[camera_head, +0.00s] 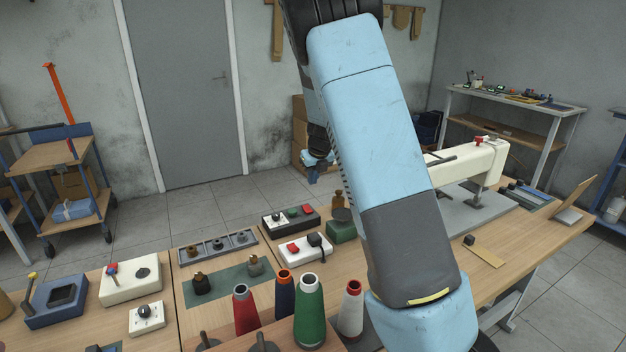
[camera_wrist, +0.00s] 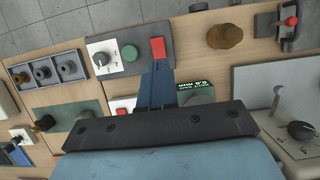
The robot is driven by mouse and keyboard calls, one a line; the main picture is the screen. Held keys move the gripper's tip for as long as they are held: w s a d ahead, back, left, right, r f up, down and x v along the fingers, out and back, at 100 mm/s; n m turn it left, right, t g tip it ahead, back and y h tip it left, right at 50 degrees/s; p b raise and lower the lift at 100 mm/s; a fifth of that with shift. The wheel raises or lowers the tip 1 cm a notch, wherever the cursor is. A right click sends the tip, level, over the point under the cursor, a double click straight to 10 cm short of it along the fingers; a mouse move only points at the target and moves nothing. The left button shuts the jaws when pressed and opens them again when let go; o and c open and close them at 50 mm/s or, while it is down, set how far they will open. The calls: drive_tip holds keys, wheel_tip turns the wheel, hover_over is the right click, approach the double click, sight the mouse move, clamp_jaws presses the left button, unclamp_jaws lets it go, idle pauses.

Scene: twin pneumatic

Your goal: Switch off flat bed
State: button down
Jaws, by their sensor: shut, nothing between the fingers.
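A dark switch box (camera_head: 269,224) stands at the table's far edge, with a white knob panel, a green button and a red switch (camera_head: 307,209). In the wrist view its red switch (camera_wrist: 158,48) lies just beyond my fingertips, right of the green button (camera_wrist: 130,53) and the knob (camera_wrist: 100,59). My gripper (camera_wrist: 158,64) is shut and empty, over the box's near edge. I cannot tell whether it touches. The white flat-bed sewing machine (camera_head: 470,162) stands on a grey plate at the right. No label shows which box serves it.
A white box (camera_head: 292,252) with a red switch stands in front, partly behind my fingers in the wrist view. A green box (camera_head: 341,232) and a brown bottle (camera_wrist: 225,36) stand to the right. Thread cones (camera_head: 309,315) stand nearer. A tray (camera_head: 216,247) lies left.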

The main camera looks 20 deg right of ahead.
sight(308, 207)
drive_tip(key=x, duration=1.1)
drive_tip(key=shift+f, duration=0.15)
drive_tip(key=shift+w+d+f, duration=0.1)
drive_tip(key=shift+d+f, duration=0.1)
drive_tip(key=shift+d, duration=0.05)
drive_tip(key=shift+a, duration=0.35)
drive_tip(key=shift+d, duration=0.1)
drive_tip(key=shift+s+d+r, duration=0.15)
drive_tip(key=shift+s, duration=0.6)
